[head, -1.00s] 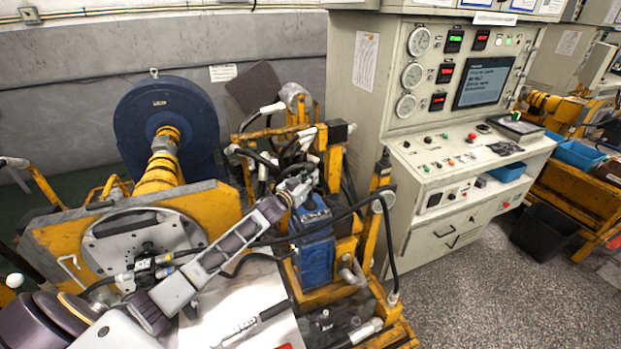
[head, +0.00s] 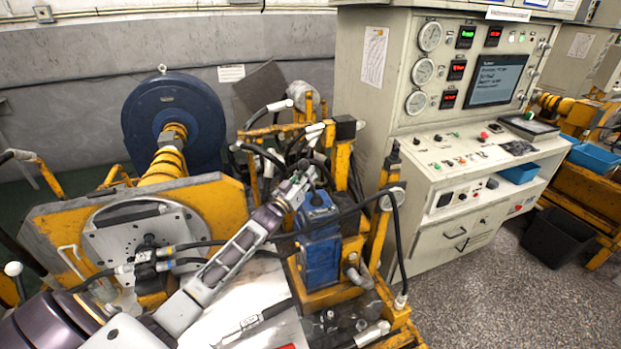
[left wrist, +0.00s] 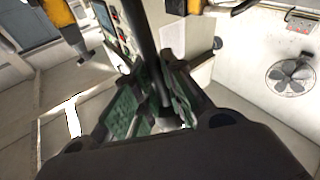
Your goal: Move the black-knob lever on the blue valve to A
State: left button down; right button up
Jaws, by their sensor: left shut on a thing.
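The blue valve (head: 320,250) stands upright on the yellow frame right of centre in the head view. My left gripper (head: 303,182) is at its top, reached from the lower left. In the left wrist view, its green-padded fingers (left wrist: 158,98) are closed around a dark rod, which appears to be the black-knob lever (left wrist: 146,40). In the head view the gripper and hoses largely hide the lever and its knob. The mark A cannot be read. My right gripper is not in view.
Black hoses loop in front of and beside the valve. A yellow post (head: 384,220) stands close to its right. The grey control cabinet (head: 365,120) is behind. A yellow machine with a blue round housing (head: 205,115) is at left. Open floor (head: 470,300) lies at right.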

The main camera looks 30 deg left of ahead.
pick_arm(q)
jog(key=shift+s+a+f+t+b, duration=0.1)
jog(key=shift+s+a+t+b, duration=0.1)
jog(key=shift+s+t+b, duration=0.15)
jog(key=shift+s+a+f+n+t+y+b, duration=0.15)
jog(key=shift+s+a+n+t+y+b, duration=0.3)
jog(key=shift+n+b, duration=0.3)
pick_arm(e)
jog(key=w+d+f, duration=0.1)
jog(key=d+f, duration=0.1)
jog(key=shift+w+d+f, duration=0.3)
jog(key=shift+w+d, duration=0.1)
pick_arm(q)
jog(key=c, duration=1.5)
grip_release()
jog(key=shift+o, duration=0.2)
jog(key=shift+f, duration=0.1)
jog(key=v, duration=1.2)
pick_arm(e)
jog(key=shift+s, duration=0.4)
